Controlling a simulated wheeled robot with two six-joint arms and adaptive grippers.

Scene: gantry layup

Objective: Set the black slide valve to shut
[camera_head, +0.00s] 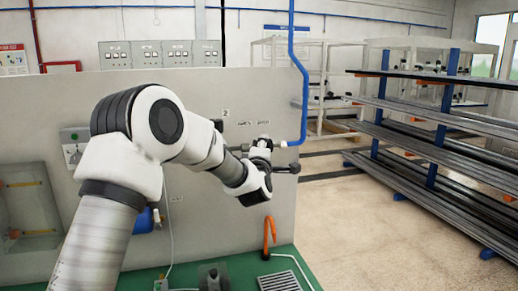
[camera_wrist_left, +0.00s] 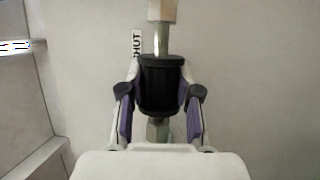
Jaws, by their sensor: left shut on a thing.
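The black slide valve (camera_wrist_left: 161,85) is a ribbed dark sleeve on a metal pipe in the left wrist view. A bare bright length of pipe shows above it, and its lower end is close to the lower brass fitting (camera_wrist_left: 158,130). A SHUT label (camera_wrist_left: 138,45) is on the wall beside the bare pipe, at the upper end. My left gripper (camera_wrist_left: 160,98) is shut on the sleeve, one finger on each side. In the head view my left gripper (camera_head: 263,152) is at the wall piping and mostly hides the valve. My right gripper is not in view.
A blue pipe (camera_head: 304,90) drops to the piping at the right edge of the grey panel (camera_head: 215,235). A dark rod with a round end (camera_head: 293,168) is right of the gripper. An orange hook-shaped piece (camera_head: 269,232) stands below. Long racks (camera_head: 432,150) stand at right.

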